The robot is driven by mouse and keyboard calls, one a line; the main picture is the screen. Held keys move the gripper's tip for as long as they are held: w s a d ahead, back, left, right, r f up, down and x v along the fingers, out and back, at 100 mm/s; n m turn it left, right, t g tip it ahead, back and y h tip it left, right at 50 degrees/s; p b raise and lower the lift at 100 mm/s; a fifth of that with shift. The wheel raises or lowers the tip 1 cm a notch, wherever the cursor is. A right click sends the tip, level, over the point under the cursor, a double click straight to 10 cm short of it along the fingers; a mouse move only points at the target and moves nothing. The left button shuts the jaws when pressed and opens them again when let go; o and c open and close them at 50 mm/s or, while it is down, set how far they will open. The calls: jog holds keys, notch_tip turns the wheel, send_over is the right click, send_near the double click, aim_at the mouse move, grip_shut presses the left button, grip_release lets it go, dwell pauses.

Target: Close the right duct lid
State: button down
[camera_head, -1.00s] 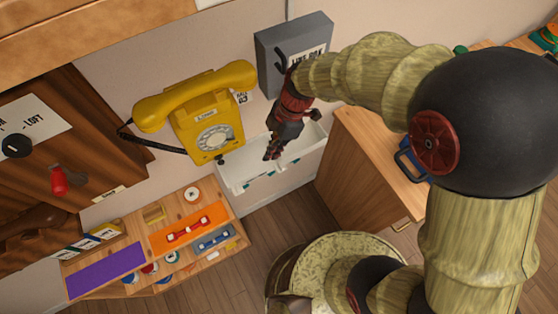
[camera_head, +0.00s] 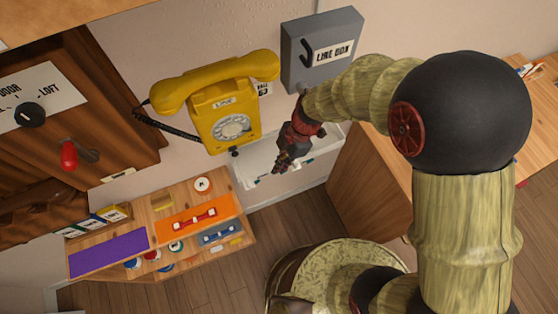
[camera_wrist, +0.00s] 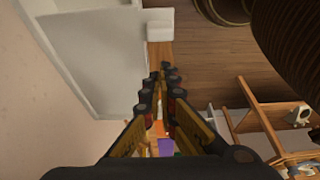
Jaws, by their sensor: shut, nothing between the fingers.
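The white duct (camera_head: 255,172) runs along the wall below the yellow phone in the head view. Small dark and greenish bits show at its right part, and my arm covers some of it. A pale grey panel with a white rim (camera_wrist: 105,50) fills the upper left of the wrist view. I cannot tell whether it is the right lid or the duct's inside, nor the lid's exact angle. My gripper (camera_head: 280,167) is shut and empty, with its fingers pointing down over the duct. In the wrist view its fingertips (camera_wrist: 164,78) are together, right of the panel.
The yellow dial phone (camera_head: 228,115) and grey line box (camera_head: 322,52) are on the wall. A wooden shelf (camera_head: 240,238) with coloured mats stands lower left. A wooden cabinet (camera_head: 365,185) stands right of the duct. Bare floor (camera_head: 225,290) lies below.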

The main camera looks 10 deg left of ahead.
jog(key=shift+w+d+r, duration=0.1)
jog(key=shift+w+d, duration=0.3)
jog(key=shift+d, duration=0.2)
jog(key=shift+w+d, duration=0.35)
jog(key=shift+d, duration=0.25)
jog(key=w+d+b, duration=0.2)
jog(key=w+d, duration=0.3)
jog(key=d, duration=0.3)
jog(key=w+d+b, duration=0.2)
jog(key=w+d, duration=0.3)
jog(key=d, duration=0.3)
jog(key=shift+r, duration=0.1)
